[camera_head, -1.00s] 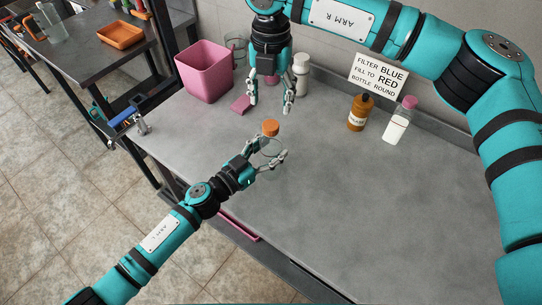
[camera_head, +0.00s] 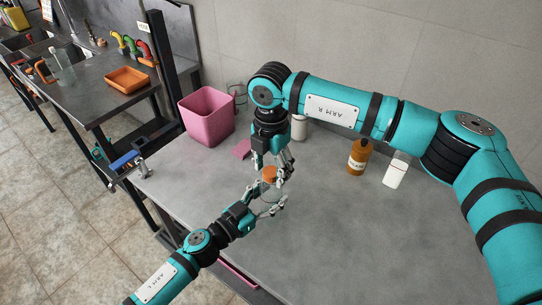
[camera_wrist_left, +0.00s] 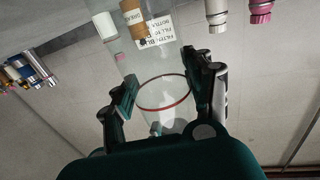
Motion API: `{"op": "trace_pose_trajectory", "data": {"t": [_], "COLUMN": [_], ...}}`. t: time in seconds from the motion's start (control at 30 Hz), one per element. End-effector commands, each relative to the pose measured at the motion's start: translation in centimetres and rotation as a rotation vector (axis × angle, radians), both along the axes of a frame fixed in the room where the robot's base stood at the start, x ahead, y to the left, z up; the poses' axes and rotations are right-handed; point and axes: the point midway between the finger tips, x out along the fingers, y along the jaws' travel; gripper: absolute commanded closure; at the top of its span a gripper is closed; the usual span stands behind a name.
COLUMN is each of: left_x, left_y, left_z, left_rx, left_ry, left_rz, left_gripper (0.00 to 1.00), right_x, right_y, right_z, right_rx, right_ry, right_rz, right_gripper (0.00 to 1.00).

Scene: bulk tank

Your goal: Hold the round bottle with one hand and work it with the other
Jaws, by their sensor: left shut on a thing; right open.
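The round bottle (camera_head: 271,190) is clear, with an orange cap (camera_head: 269,174). My left gripper (camera_head: 268,204) is shut on its body and holds it near the table's front left. In the left wrist view the clear bottle (camera_wrist_left: 163,106) shows a red ring around it between my left fingers (camera_wrist_left: 163,88). My right gripper (camera_head: 271,168) is open and points down from above, its fingers around the orange cap. I cannot tell whether they touch it. The cap does not show clearly in the left wrist view.
A pink bin (camera_head: 206,116) and a pink block (camera_head: 242,149) are at the back left. A brown bottle (camera_head: 358,157), a white bottle (camera_head: 395,172) and a pale bottle (camera_head: 299,127) stand along the back. The table (camera_head: 370,235) is clear at front right. A sign (camera_wrist_left: 155,32) shows in the left wrist view.

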Motion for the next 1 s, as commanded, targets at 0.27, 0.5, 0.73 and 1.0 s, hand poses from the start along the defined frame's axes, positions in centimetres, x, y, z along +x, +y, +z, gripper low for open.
{"op": "trace_pose_trajectory", "data": {"t": [0.27,0.5,0.73,1.0], "left_x": [0.00,0.01,0.01,0.00], "left_y": [0.00,-0.01,0.01,0.00], "left_z": [0.00,0.01,0.00,0.01], "left_rx": [0.000,0.000,0.000,0.000], "left_ry": [0.000,0.000,0.000,0.000], "left_rz": [0.000,0.000,0.000,0.000], "left_gripper": [1.00,1.00,1.00,1.00], "right_x": [0.00,0.00,-0.01,0.00], "right_y": [0.01,0.01,0.01,0.01], "right_z": [-0.56,-0.54,-0.52,-0.51], "right_rx": [0.000,0.000,0.000,0.001], "right_ry": [0.000,0.000,0.000,-0.001], "right_rz": [0.000,0.001,0.001,0.008], "right_gripper": [0.45,0.66,0.96,1.00]}}
